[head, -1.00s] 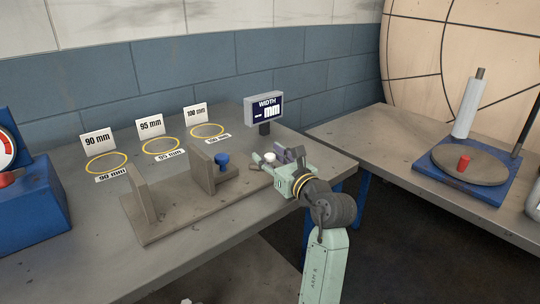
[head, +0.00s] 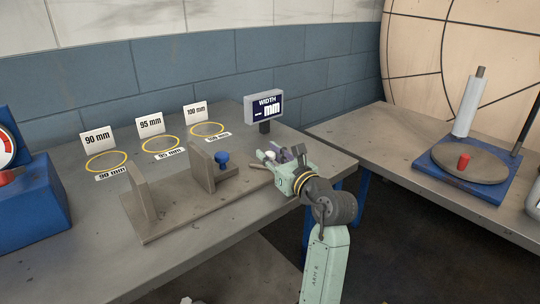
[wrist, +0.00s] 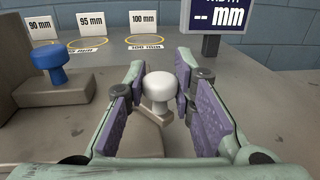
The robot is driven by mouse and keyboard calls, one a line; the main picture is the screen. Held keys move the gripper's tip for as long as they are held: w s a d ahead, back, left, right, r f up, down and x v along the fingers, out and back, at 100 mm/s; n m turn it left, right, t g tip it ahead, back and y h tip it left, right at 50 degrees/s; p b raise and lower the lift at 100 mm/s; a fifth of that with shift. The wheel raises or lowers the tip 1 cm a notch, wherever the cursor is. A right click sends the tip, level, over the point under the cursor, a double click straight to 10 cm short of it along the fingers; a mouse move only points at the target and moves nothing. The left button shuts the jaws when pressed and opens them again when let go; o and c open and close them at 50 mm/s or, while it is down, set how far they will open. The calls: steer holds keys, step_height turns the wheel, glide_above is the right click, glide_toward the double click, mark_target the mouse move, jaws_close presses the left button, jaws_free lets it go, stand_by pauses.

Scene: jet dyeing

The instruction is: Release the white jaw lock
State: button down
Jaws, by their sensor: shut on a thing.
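The white jaw lock (wrist: 160,88) shows in the wrist view as a round-topped white knob, upright between my fingers, on a grey-brown bar of the fixture. My gripper (wrist: 156,95) is shut on it, with purple pads on both sides. In the head view my gripper (head: 278,158) is at the right end of the fixture (head: 185,218), and the white knob is partly hidden by the fingers. A blue knob (head: 222,159) stands on the fixture's right jaw, left of my gripper; it also shows in the wrist view (wrist: 49,66).
A display (head: 264,108) reading "-- mm" stands behind my gripper. Yellow rings with 90, 95 and 100 mm signs (head: 195,112) lie at the back. A blue gauge (head: 30,195) is at left. A second table (head: 400,150) stands at right.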

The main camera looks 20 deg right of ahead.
steer(key=n+y, duration=0.1)
steer(key=w+n+g+y+b, duration=0.1)
steer(key=y, duration=0.1)
steer(key=n+y+b, duration=0.1)
steer(key=shift+w+d+f+g, duration=0.15)
steer(key=shift+w+d+g, duration=0.05)
steer(key=shift+d+g, duration=0.2)
steer(key=shift+w+n+g+y+b, duration=0.25)
steer(key=shift+n+g+y+b, duration=0.45)
steer(key=shift+y, duration=0.6)
steer(key=shift+p, duration=0.3)
steer(key=c, duration=1.4)
jaws_free()
steer(key=shift+o, duration=0.2)
steer(key=v, duration=1.2)
steer(key=shift+a, duration=0.1)
